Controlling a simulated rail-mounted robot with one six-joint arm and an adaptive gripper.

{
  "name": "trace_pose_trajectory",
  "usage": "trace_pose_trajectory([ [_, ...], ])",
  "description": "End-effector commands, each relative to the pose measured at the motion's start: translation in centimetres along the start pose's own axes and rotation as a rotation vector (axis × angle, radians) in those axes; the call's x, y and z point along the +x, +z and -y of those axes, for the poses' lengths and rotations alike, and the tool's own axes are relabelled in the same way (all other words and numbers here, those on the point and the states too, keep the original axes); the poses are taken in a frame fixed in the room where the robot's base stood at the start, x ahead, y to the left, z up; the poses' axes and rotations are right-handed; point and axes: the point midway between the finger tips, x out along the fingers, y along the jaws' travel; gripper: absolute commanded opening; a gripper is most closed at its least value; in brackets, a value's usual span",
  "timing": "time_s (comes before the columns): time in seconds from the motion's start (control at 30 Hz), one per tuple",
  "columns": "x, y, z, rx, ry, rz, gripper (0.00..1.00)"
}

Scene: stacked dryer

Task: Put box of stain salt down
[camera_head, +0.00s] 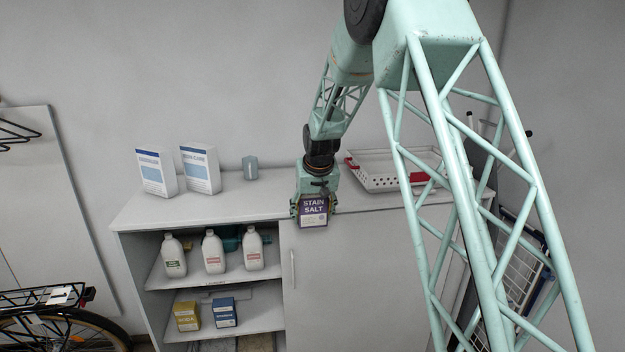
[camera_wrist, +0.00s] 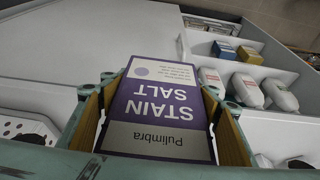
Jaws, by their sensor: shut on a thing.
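The box of stain salt (camera_head: 313,211) is purple and white. My gripper (camera_head: 313,207) is shut on it and holds it at the front edge of the white cabinet top (camera_head: 240,200). In the wrist view the box (camera_wrist: 158,110) sits between the two fingers of my gripper (camera_wrist: 160,125), its label facing the camera. I cannot tell from these views whether the box touches the cabinet.
Two white-and-blue boxes (camera_head: 200,170) and a small grey-blue container (camera_head: 250,168) stand on the cabinet top at left. A white perforated tray (camera_head: 390,175) lies at right. Open shelves below hold white bottles (camera_head: 213,252), a yellow box (camera_head: 187,316) and a blue box (camera_head: 224,313).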

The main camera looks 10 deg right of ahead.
Motion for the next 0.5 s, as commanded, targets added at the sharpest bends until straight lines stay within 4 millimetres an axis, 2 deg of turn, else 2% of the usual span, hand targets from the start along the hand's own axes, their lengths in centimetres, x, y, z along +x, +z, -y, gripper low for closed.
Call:
trace_pose_trajectory([
  [0.03,-1.4,-1.2,0.1,0.0,0.0,-0.004,0.41],
  [0.2,-3.9,-3.4,0.4,0.001,0.002,-0.003,0.41],
  [0.5,-5.2,-4.5,0.6,0.001,0.003,-0.002,0.41],
])
